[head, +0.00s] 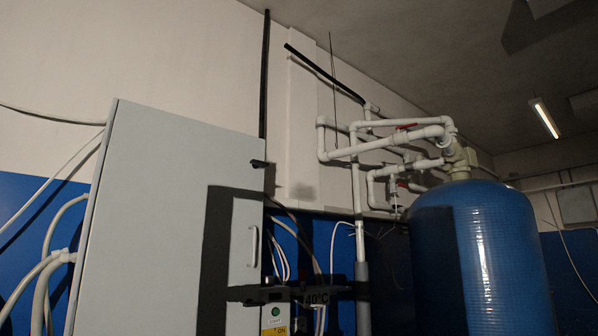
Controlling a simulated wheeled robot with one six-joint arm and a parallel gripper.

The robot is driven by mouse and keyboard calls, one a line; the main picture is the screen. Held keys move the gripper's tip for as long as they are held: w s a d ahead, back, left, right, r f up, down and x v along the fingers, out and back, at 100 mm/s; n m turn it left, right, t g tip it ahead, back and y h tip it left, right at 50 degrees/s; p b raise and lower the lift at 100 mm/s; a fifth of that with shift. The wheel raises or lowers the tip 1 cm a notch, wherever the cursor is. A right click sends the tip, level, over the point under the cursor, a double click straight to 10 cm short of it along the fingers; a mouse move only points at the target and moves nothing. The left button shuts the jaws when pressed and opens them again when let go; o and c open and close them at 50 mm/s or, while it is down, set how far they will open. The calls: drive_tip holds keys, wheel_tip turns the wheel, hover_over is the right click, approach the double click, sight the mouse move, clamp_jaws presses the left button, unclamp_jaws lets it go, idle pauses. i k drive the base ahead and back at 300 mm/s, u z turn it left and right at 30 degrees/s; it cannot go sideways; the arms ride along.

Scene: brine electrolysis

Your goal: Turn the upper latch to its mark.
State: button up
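The upper latch (258,164) is a small dark piece at the upper right edge of the tall light grey cabinet door (160,200). It looks roughly level, with its short end over the door edge. I cannot make out its mark at this size. A pale curved handle (253,246) is on the door below the latch. The door appears closed.
A large blue tank (480,260) stands at the right, with white pipes (385,140) and red valve levers above it. Cables hang left of the cabinet and behind its right edge. A dark shadow crosses the door's lower right. A dark horizontal shape (290,294) is low in the middle.

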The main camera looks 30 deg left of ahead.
sight(257, 163)
drive_tip(key=z, duration=0.05)
drive_tip(key=i, duration=1.4)
drive_tip(key=u, duration=0.45)
drive_tip(key=i, duration=0.75)
drive_tip(key=u, duration=0.6)
